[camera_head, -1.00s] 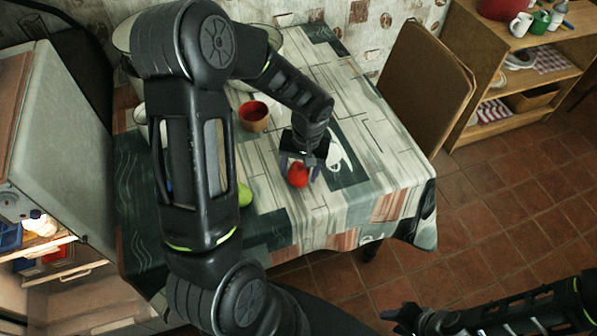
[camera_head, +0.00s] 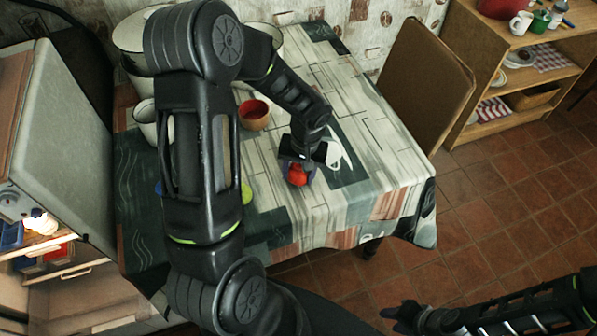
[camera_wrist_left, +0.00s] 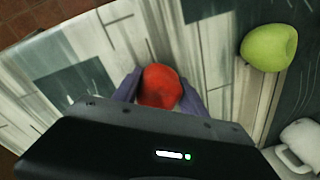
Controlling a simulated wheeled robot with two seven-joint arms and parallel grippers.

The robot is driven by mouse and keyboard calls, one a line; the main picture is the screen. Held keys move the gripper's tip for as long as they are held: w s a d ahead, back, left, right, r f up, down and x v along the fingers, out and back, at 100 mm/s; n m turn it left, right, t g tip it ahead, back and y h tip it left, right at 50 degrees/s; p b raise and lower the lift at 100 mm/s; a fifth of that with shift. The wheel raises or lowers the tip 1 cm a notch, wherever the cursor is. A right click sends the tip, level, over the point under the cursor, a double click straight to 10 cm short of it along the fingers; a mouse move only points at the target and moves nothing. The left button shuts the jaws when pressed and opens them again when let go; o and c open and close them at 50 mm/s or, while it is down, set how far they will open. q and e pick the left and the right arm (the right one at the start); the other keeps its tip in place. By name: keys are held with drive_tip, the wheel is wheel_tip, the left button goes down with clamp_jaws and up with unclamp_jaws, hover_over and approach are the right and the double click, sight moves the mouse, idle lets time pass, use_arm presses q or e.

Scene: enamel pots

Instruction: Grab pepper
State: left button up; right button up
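A green apple (camera_wrist_left: 269,47) lies on the patterned tablecloth (camera_head: 375,150). A red-brown cup (camera_head: 254,115), a white mug (camera_head: 146,118) and large pots (camera_head: 130,40) stand further back. The cloth's right part is clear.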

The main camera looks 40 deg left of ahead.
sight(299, 167)
use_arm(q)
drive_tip(key=c, duration=0.8)
wheel_tip(299, 167, up, 9)
drive_tip(key=shift+r+b, duration=0.2)
drive_tip(key=shift+b, duration=0.25)
drive_tip(key=shift+r, duration=0.35)
